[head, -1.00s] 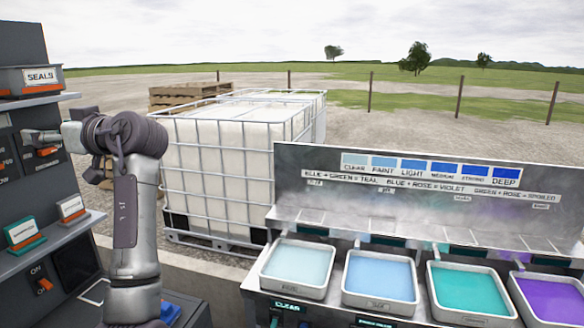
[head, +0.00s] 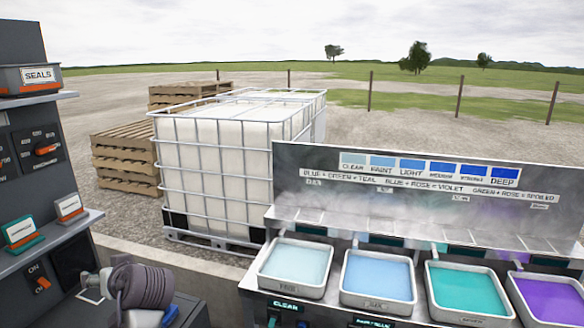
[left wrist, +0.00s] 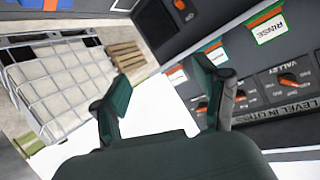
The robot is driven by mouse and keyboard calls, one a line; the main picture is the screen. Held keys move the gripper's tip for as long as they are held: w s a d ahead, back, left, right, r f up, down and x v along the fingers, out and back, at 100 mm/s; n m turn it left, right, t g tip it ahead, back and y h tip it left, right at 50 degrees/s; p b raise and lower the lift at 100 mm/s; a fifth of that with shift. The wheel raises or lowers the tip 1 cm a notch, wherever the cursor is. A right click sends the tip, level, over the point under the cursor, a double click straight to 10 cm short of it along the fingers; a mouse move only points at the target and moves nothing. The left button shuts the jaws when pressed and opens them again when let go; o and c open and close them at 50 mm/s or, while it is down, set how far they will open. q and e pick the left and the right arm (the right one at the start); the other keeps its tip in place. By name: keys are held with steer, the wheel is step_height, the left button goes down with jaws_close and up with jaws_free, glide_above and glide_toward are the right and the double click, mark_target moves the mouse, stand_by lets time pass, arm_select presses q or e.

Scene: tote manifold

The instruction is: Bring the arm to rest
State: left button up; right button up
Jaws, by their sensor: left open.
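My left arm shows low at the left of the head view, folded down in front of the dark control panel (head: 20,235). Its gripper is hidden or out of frame there. In the left wrist view my left gripper (left wrist: 165,95) is open, its two dark green fingers spread apart with nothing between them. Past the fingers are a white surface and the panel with its orange knobs (left wrist: 288,80). My right gripper is in neither view.
A caged white tank (head: 215,165) stands behind a low wall, with wooden pallets (head: 125,155) beside it. At the right, trays hold pale liquid (head: 295,262), blue (head: 378,277), teal (head: 466,290) and violet (head: 552,300) liquid below a colour chart board (head: 430,190).

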arm_select(q)
steer(key=s+d+f+m+h, duration=0.35)
steer(key=s+f, duration=0.35)
steer(key=f, duration=0.5)
steer(key=s+d+f+m+g+h, duration=0.25)
steer(key=s+d+f, duration=0.2)
steer(key=s, duration=0.45)
steer(key=s+d+f+m+g+h, duration=0.1)
steer(key=s+d+f+h, duration=0.3)
steer(key=s, duration=0.4)
steer(key=s+d+f+m+g+h, duration=0.1)
steer(key=s+d+f+m, duration=0.1)
steer(key=s+d+f, duration=0.55)
steer(key=s+a+f+g+b, duration=0.1)
steer(key=s+f+b, duration=0.15)
steer(key=f, duration=1.25)
steer(key=s+f+b, duration=0.1)
steer(key=f+b, duration=0.2)
steer(key=f, duration=1.1)
steer(key=s+a+f+g+b, duration=0.1)
steer(key=s+a+f+b, duration=0.2)
steer(key=s+f, duration=1.3)
step_height(320, 180, down, 4)
steer(key=shift+r+m+b, duration=0.25)
steer(key=shift+m+b, duration=0.05)
steer(key=shift+b, duration=0.5)
steer(key=shift+g, duration=0.25)
